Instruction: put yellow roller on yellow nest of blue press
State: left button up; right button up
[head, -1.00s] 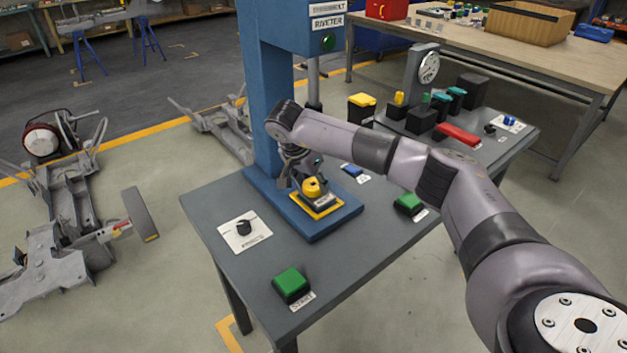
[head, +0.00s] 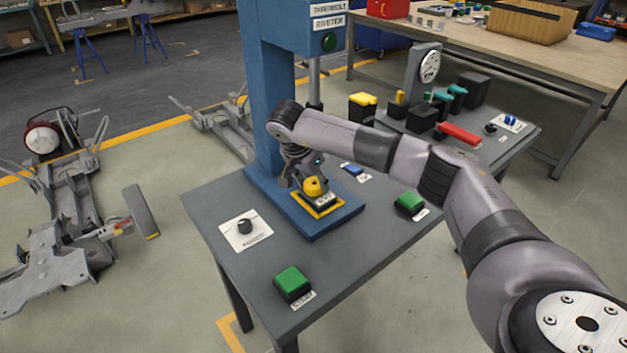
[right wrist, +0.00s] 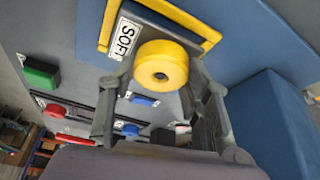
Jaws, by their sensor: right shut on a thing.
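The yellow roller (head: 314,186) is a short round piece with a hole in its middle. My right gripper (head: 306,184) is shut on it at the blue press (head: 262,95). In the right wrist view the roller (right wrist: 161,66) sits between the two fingers of my right gripper (right wrist: 160,95). The yellow-edged nest (head: 330,211) lies on the press base, with a grey block and a white label inside its border. The roller is at the nest; whether it touches the block is hard to tell. My left gripper is not in view.
A green button (head: 292,281) and a black knob (head: 245,226) are on the grey table (head: 262,262). Another green button (head: 409,202) and a blue button (head: 352,169) lie right of the press. A gauge (head: 429,66) and a red bar (head: 459,134) stand farther back.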

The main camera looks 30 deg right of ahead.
jog(key=shift+f, duration=0.25)
jog(key=shift+f+b, duration=0.35)
jog(key=shift+f, duration=0.15)
jog(key=o, duration=1.4)
jog(key=shift+r, duration=0.1)
jog(key=v, duration=1.1)
jog(key=shift+a+r, duration=0.25)
jog(key=shift+r, duration=0.1)
jog(key=shift+s+f, duration=0.1)
jog(key=shift+s, duration=0.05)
